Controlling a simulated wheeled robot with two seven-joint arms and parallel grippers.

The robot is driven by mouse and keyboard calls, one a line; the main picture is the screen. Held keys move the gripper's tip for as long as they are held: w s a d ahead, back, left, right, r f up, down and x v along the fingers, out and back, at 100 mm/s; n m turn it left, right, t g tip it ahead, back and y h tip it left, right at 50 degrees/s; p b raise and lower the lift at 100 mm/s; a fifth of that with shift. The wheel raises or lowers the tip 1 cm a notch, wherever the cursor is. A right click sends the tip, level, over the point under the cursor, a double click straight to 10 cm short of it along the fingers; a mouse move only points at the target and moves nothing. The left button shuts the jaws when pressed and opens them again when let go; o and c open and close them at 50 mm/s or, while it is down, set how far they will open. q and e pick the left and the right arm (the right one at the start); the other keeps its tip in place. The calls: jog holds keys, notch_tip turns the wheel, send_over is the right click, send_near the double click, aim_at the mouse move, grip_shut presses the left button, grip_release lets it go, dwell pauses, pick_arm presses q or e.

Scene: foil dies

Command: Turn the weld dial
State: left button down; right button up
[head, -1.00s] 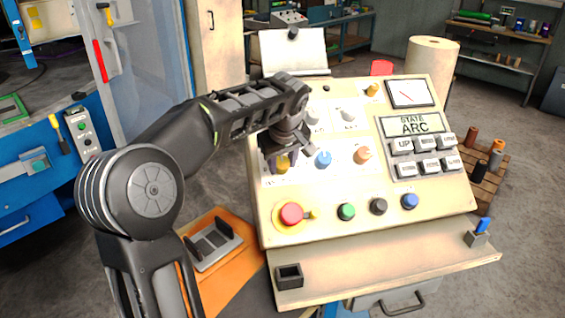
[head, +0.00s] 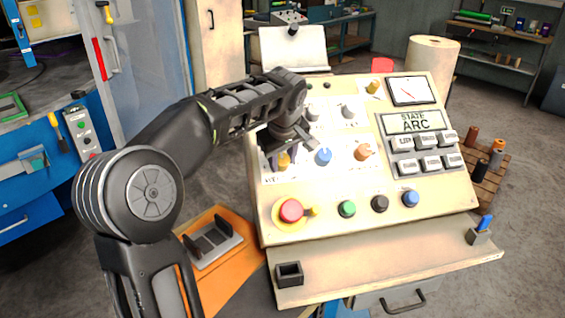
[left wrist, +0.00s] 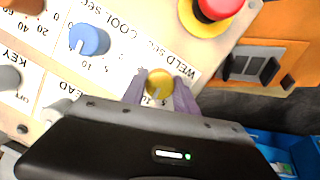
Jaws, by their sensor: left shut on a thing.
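The weld dial is a yellow knob (left wrist: 160,84) beside the printed word WELD in the left wrist view. In the head view the knob (head: 284,161) shows at the lower left of the sloped cream control panel (head: 445,195). My left gripper (left wrist: 160,90) is shut on the knob, with one finger on each side of it. In the head view the left gripper (head: 283,155) is at the panel face and partly hides the dial's surroundings. The dial's exact setting is too small to read. My right gripper is not in view.
A blue dial (head: 324,156) and an orange dial (head: 363,152) sit to the right of the yellow one. Below are a red emergency button (head: 291,210) and green, black and blue buttons. An orange surface with a grey fixture (head: 214,243) lies left of the panel.

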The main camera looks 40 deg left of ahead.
pick_arm(q)
jog(key=n+b, duration=0.2)
jog(key=b, duration=0.1)
jog(key=n+t+b, duration=0.1)
jog(key=n+b, duration=0.1)
jog(key=shift+d+f, duration=0.1)
jog(key=shift+f, duration=0.15)
jog(key=shift+r+n+t+b, duration=0.15)
jog(key=shift+n+t+b, duration=0.15)
jog(key=shift+n+b, duration=1.25)
jog(key=shift+n+p, duration=0.25)
jog(key=shift+p, duration=0.05)
jog(key=c, duration=0.9)
grip_release()
jog(key=shift+c, duration=0.2)
jog(key=shift+r, duration=0.1)
jog(key=v, duration=0.7)
jog(key=shift+s+r, duration=0.2)
jog(key=shift+r, duration=0.1)
